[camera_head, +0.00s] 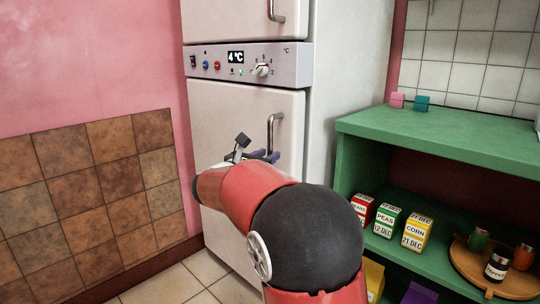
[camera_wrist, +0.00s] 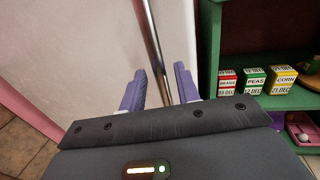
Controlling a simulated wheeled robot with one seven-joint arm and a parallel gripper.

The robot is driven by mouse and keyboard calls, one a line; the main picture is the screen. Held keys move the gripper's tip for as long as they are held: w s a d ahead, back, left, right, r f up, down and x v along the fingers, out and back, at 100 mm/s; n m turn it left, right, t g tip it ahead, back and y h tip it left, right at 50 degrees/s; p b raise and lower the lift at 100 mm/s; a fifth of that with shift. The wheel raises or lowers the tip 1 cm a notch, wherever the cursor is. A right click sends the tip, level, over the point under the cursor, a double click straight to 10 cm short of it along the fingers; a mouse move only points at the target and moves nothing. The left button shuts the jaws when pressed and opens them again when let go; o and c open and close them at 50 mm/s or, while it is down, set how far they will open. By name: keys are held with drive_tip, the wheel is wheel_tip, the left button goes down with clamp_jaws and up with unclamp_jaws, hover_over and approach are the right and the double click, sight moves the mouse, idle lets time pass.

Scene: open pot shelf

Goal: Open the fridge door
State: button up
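The white fridge stands against the pink wall. Its lower door (camera_head: 236,118) looks shut, flush below the control panel. A vertical metal handle (camera_head: 270,128) is on that door's right side. It also shows in the wrist view (camera_wrist: 153,38). My gripper (camera_head: 265,156) is at the lower part of this handle, with its purple fingers toward the door. In the wrist view my gripper (camera_wrist: 160,75) has its fingers apart, one on each side of the handle. A gap shows at the left finger; the right finger is close to the bar, and contact cannot be told.
A control panel (camera_head: 248,65) reads 4 °C, with the upper door (camera_head: 230,20) above it. A green shelf (camera_head: 440,128) stands close on the right, with several food boxes (camera_head: 387,221) and a round wooden tray (camera_head: 468,262). Tiled floor (camera_head: 175,284) shows at the lower left.

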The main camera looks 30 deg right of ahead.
drive_tip(key=shift+x, duration=1.15)
clamp_jaws()
